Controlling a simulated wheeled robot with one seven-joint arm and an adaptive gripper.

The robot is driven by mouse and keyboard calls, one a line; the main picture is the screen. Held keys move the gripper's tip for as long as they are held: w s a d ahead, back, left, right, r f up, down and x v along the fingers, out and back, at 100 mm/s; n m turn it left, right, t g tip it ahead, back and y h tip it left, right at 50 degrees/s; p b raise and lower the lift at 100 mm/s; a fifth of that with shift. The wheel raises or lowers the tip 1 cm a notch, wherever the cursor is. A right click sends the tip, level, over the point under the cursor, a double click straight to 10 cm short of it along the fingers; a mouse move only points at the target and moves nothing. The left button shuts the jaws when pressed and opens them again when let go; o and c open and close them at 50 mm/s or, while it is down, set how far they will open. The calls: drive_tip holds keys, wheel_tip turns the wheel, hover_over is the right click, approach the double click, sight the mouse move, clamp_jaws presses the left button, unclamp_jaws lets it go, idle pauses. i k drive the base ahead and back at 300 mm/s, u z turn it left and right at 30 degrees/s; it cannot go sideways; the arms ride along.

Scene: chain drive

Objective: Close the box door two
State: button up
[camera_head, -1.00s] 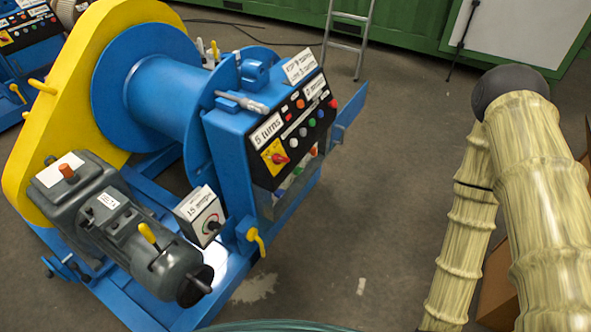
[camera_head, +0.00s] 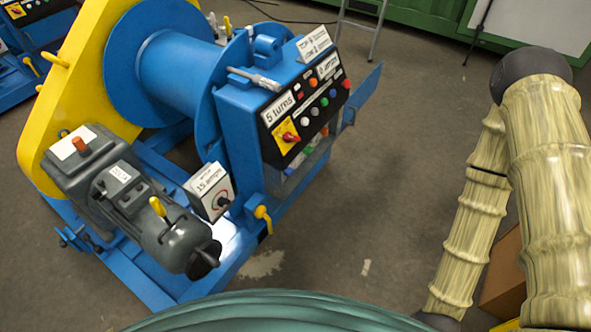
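A blue control box (camera_head: 240,126) stands on the blue and yellow winch machine, left of centre. Its sloped black panel (camera_head: 305,112) carries several coloured buttons and white labels. A flat blue door (camera_head: 364,92) sticks out from the box's right side and stands open. Below the panel is an opening (camera_head: 290,172) with coloured parts inside, partly hidden. I cannot tell from any marking which door is number two. My bamboo-patterned arm links rise on the right, clear of the box. My gripper is out of the picture.
A grey motor (camera_head: 130,195) and a small dial box (camera_head: 211,191) sit on the machine's near side. A ladder (camera_head: 362,22) stands by a green container (camera_head: 420,18) at the back. Bare floor lies right of the machine. A brown box (camera_head: 502,275) is at the lower right.

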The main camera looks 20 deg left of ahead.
sight(356, 101)
drive_tip(key=k, duration=0.5)
drive_tip(key=z, duration=0.8)
drive_tip(key=i, duration=2.6)
drive_tip(key=u, duration=1.4)
